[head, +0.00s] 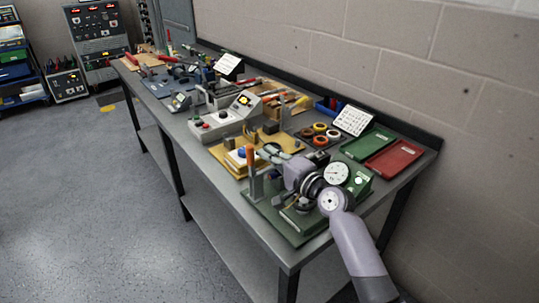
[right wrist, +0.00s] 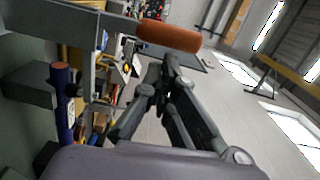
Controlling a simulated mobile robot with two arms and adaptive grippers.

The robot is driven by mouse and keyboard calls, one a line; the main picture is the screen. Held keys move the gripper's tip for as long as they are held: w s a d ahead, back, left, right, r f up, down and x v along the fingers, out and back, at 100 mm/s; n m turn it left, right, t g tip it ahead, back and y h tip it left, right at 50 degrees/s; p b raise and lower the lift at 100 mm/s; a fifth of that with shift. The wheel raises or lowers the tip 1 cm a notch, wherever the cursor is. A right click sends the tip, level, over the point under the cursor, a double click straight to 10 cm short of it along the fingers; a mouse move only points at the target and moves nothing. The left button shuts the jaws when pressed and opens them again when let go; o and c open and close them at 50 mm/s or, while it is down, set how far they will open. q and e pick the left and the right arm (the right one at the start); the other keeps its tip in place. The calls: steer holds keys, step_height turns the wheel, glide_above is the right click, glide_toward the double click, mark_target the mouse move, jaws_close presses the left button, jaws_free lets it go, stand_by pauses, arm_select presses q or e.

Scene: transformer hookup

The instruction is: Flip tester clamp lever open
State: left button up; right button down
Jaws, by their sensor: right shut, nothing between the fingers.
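The tester stands on a green base plate (head: 285,226) at the near end of the bench. Its clamp lever (head: 250,158) stands upright in the head view, a grey bar with an orange grip on top. In the right wrist view the orange grip (right wrist: 168,37) lies across the fingertips' end of the picture, at the end of a grey bar. My right gripper (head: 268,153) is shut and empty, with its fingertips close beside the orange grip. I cannot tell whether they touch it. The fingers also show in the right wrist view (right wrist: 168,62). My left gripper is not in view.
A round dial gauge (head: 337,174) is close to my right wrist. A green tray (head: 369,143) and a red tray (head: 394,158) lie behind it, near the wall. A yellow-tan board (head: 232,164) with parts lies beyond the tester. The floor left of the bench is clear.

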steer(key=shift+s+a+r+n, duration=0.15)
steer(key=shift+s+a+n, duration=0.15)
steer(key=shift+n, duration=0.3)
steer(key=s+a+f+n+h+p, duration=0.1)
steer(key=s+a+n, duration=0.4)
steer(key=n, duration=0.8)
steer(key=shift+a+f+p, duration=0.65)
steer(key=shift+a+p, duration=0.45)
steer(key=shift+p, duration=0.15)
step_height(320, 180, up, 4)
steer(key=d+r+p, duration=0.1)
steer(key=p, duration=0.3)
steer(key=b+v, duration=0.3)
steer(key=v, duration=0.7)
steer(key=shift+d+f, duration=0.15)
steer(key=shift+f, duration=0.55)
